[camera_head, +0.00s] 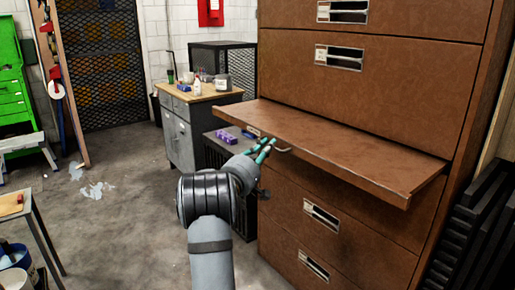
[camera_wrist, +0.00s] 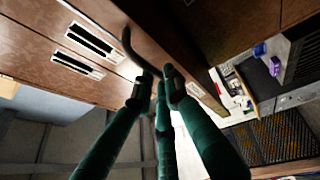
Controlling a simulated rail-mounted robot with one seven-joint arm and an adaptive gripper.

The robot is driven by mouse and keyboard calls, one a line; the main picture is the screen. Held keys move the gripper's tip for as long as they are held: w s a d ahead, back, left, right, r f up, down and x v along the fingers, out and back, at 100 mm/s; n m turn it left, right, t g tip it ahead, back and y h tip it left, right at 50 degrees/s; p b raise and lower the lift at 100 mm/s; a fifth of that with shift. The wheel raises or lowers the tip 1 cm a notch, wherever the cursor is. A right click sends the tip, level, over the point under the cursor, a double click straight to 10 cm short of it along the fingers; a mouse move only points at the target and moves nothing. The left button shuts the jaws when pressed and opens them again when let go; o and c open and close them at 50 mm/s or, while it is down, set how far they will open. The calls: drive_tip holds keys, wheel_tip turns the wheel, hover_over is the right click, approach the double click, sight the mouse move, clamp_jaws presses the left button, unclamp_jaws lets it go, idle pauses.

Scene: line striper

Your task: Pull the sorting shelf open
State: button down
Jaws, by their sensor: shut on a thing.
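The brown sorting shelf (camera_head: 350,150) sticks out of the tall brown cabinet as a flat board. A curved handle (camera_head: 284,150) is on its front edge. My gripper (camera_head: 267,149), with green fingers, is at this handle from the front left. In the wrist view the fingertips (camera_wrist: 163,78) are close together at the end of the dark curved handle (camera_wrist: 129,45), shut on it. The fingers hide the part of the handle between them.
Closed drawers with label holders lie above (camera_head: 400,90) and below (camera_head: 322,216) the shelf. A grey cabinet with a wooden top (camera_head: 210,91) stands behind, bearing bottles. Dark stacked pieces (camera_head: 480,225) stand at right. The concrete floor (camera_head: 125,225) at left is largely open.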

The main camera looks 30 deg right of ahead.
drive_tip(key=shift+a+f, duration=0.1)
drive_tip(key=shift+a, duration=0.15)
drive_tip(key=c, duration=1.7)
unclamp_jaws()
drive_tip(key=v, duration=1.2)
